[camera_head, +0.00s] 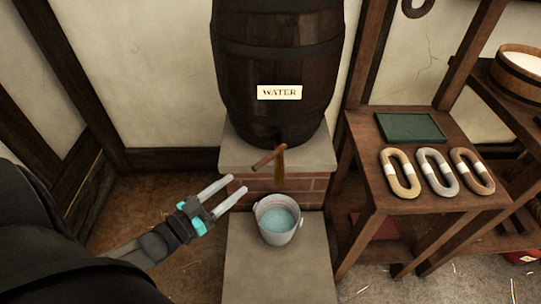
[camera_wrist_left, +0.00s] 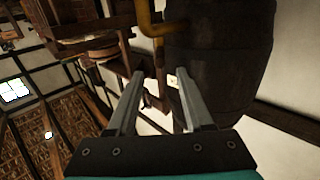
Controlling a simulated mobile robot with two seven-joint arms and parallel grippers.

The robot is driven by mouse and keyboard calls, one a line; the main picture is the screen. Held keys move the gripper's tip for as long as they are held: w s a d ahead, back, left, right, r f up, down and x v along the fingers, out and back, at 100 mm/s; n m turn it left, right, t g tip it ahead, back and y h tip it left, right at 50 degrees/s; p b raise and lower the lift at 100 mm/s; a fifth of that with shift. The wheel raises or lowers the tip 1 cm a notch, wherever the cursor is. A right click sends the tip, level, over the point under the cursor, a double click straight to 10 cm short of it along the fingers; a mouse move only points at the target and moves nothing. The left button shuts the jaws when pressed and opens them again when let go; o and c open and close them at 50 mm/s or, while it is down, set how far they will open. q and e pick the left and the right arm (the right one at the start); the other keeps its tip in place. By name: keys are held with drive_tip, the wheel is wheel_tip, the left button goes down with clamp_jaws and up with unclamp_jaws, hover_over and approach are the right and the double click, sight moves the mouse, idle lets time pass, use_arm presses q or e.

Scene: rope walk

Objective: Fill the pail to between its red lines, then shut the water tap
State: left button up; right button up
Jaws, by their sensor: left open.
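The dark barrel (camera_head: 278,60) with a WATER label stands on a stone-topped brick base. Its tap (camera_head: 279,165) is low on the front, with a wooden handle (camera_head: 264,161) pointing to the lower left. The metal pail (camera_head: 294,236) stands upright below the tap and holds bluish water (camera_head: 277,220). The red lines are too small to read against the water level. I cannot tell whether water is running. My left gripper (camera_head: 237,184) is open and empty, left of the tap and the pail, apart from both. The left wrist view shows its spread fingers (camera_wrist_left: 160,74) and the barrel (camera_wrist_left: 222,55).
A stone slab (camera_head: 252,278) lies under the pail. At the right, a wooden stand (camera_head: 435,205) bears a green tray (camera_head: 410,127) and several rope coils (camera_head: 437,172). A wooden tub (camera_head: 518,85) stands further right. The floor left of the slab is clear except for my arm.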

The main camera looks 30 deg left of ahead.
sight(271, 158)
use_arm(q)
drive_tip(key=b+x, duration=0.3)
drive_tip(key=x, duration=0.9)
drive_tip(key=shift+d+f, duration=0.1)
drive_tip(key=shift+b+x, duration=0.45)
drive_tip(key=shift+x, duration=0.5)
use_arm(e)
drive_tip(key=w+a+r, duration=0.3)
drive_tip(key=w+a, duration=0.2)
drive_tip(key=w, duration=0.1)
drive_tip(key=shift+w+y, duration=0.3)
drive_tip(key=shift+r, duration=0.1)
use_arm(q)
clamp_jaws()
